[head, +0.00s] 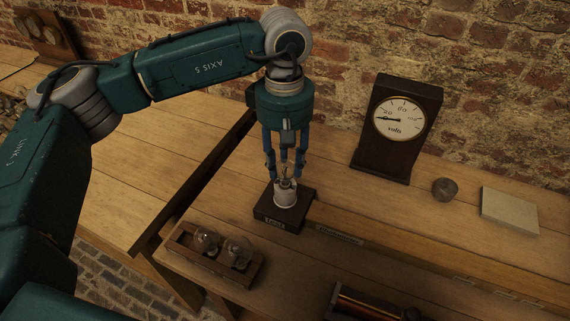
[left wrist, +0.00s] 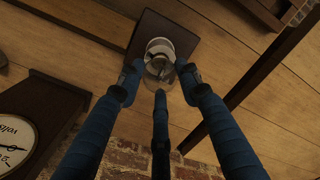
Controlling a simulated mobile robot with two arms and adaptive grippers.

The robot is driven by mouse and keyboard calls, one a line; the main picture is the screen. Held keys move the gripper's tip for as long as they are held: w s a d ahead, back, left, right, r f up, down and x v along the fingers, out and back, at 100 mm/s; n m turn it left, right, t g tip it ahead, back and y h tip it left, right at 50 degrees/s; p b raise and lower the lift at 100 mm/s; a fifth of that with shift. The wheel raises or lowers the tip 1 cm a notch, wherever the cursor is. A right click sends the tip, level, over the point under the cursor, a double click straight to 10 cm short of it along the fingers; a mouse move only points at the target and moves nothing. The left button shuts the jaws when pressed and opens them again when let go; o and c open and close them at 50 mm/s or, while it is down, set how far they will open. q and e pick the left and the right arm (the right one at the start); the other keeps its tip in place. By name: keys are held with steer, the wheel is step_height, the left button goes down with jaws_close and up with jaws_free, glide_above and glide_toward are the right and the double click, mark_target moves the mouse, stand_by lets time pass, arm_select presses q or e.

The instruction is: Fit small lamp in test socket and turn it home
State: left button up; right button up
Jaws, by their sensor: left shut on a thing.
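My left gripper (head: 286,178) points straight down with its blue fingers shut on the small lamp. The lamp is mostly hidden by the fingers in the head view; its clear glass (left wrist: 159,70) shows between the fingertips in the left wrist view. The test socket (head: 286,197) is a white cup on a dark wooden block (head: 266,212) with a small label on its front. It also shows in the left wrist view (left wrist: 158,44), right beyond the lamp. The lamp stands upright over the socket mouth; I cannot tell how deep it sits. My right gripper is not in view.
A wooden rack (head: 191,252) with two clear bulbs stands front left of the socket. A volt meter (head: 398,123) in a dark case stands back right, with a round dark piece (head: 445,189) and a pale block (head: 510,210) beyond.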

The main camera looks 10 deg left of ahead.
arm_select(q)
steer(key=shift+m, duration=0.4)
